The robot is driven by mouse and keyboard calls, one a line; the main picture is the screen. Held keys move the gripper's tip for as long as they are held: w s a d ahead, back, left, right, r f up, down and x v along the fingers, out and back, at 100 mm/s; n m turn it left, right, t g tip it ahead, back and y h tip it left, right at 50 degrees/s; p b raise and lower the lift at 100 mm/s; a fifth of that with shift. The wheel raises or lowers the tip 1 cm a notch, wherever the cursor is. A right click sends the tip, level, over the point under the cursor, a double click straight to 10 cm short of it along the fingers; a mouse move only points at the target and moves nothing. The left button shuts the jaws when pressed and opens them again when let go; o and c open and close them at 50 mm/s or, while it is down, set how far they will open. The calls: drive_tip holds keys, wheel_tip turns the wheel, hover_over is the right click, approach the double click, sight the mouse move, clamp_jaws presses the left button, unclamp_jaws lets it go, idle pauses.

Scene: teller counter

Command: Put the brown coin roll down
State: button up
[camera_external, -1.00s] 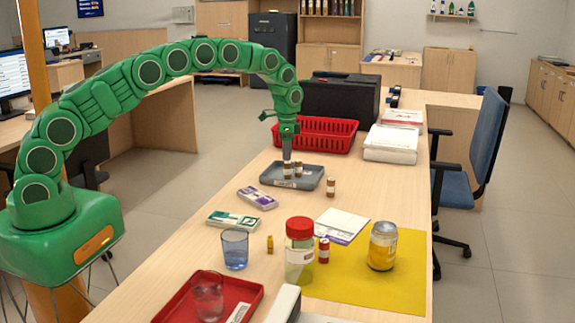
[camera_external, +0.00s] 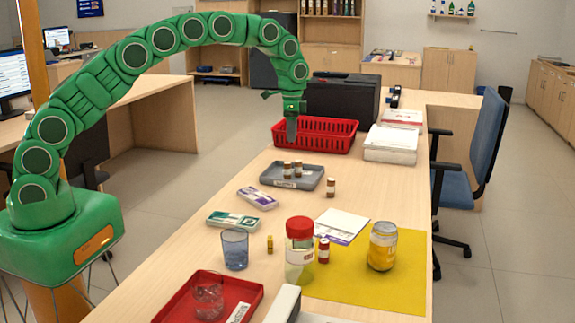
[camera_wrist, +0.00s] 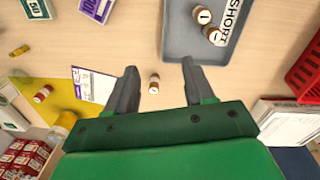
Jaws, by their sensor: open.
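Two brown coin rolls with pale bands stand upright, close together, in the grey tray (camera_external: 312,179): one roll (camera_external: 287,169) on the left, another (camera_external: 298,169) on the right. The wrist view shows both rolls (camera_wrist: 202,15) (camera_wrist: 213,35) beside a "SHORT" label in the tray (camera_wrist: 183,40). A third brown coin roll (camera_external: 331,187) stands on the counter right of the tray; in the wrist view this roll (camera_wrist: 154,85) appears between the fingers, well below them. My gripper (camera_external: 291,136) is open and empty, raised above and behind the tray; its spread fingers (camera_wrist: 160,68) show in the wrist view.
A red basket (camera_external: 340,137) and a black case (camera_external: 342,100) stand behind the tray. Banknote bundles (camera_external: 257,198) (camera_external: 233,220), a glass (camera_external: 235,249), a red-lidded jar (camera_external: 299,250), a red roll (camera_external: 323,250) and a can (camera_external: 382,246) stand nearer. Bare counter lies left of the tray.

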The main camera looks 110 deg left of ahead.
drive_tip(key=w+d+r, duration=0.1)
drive_tip(key=d+r, duration=0.2)
drive_tip(key=d, duration=0.4)
drive_tip(key=w+d+r+m, duration=0.1)
drive_tip(key=w+d+r, duration=0.15)
drive_tip(key=d, duration=0.35)
drive_tip(key=d+r, duration=0.4)
drive_tip(key=d, duration=0.3)
drive_tip(key=s+d+r+m, duration=0.1)
drive_tip(key=s+d+r, duration=0.15)
drive_tip(key=d, duration=0.65)
drive_tip(key=s+d+r, duration=0.2)
drive_tip(key=d+r, duration=0.1)
drive_tip(key=d, duration=0.6)
drive_tip(key=s+d+r+g, duration=0.1)
drive_tip(key=s+d+r, duration=0.1)
drive_tip(key=s+d, duration=1.25)
drive_tip(key=s+d+f, duration=0.1)
drive_tip(key=s+d, duration=0.2)
drive_tip(key=s, duration=0.5)
drive_tip(key=s+d+f, duration=0.2)
drive_tip(key=s+d, duration=0.2)
drive_tip(key=s, duration=0.3)
drive_tip(key=shift+s+f+m+g, duration=0.2)
drive_tip(key=shift+s+m+g, duration=0.1)
drive_tip(key=shift+s+g, duration=0.1)
